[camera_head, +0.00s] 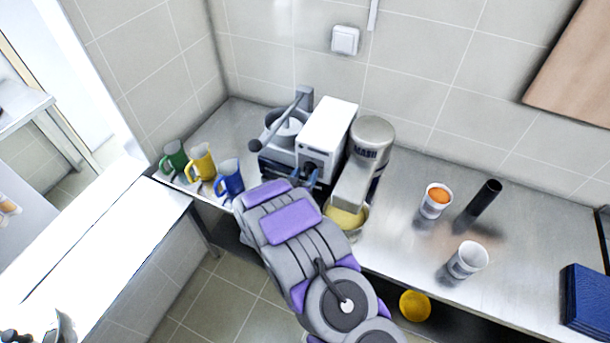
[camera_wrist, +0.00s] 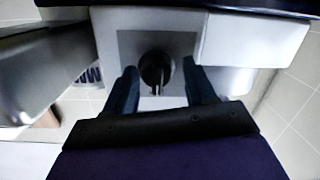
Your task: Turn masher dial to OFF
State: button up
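The masher is a white box (camera_head: 328,125) joined to a grey cylinder marked MASH (camera_head: 372,138), standing on the steel counter against the wall. In the wrist view its black round dial (camera_wrist: 154,72) sits on a grey front panel (camera_wrist: 182,45), with a ridge pointing toward the picture's bottom. In the head view my gripper (camera_head: 311,180) is at the box's front face, and the dial is mostly hidden there. Dial markings are not readable.
Green (camera_head: 174,160), yellow (camera_head: 201,162) and blue (camera_head: 229,178) mugs stand left of the machine. A bowl of yellow food (camera_head: 345,217) is under the spout. Cups (camera_head: 436,200) (camera_head: 467,260) and a black cylinder (camera_head: 479,205) stand to the right.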

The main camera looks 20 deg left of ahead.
jog(key=shift+o, duration=0.5)
jog(key=shift+r, duration=0.1)
jog(key=shift+d, duration=0.1)
jog(key=shift+s, duration=0.3)
jog(key=s+a+r, duration=0.1)
jog(key=s+r, duration=0.1)
jog(key=s, duration=1.4)
jog(key=shift+s, duration=0.35)
jog(key=shift+f, duration=0.1)
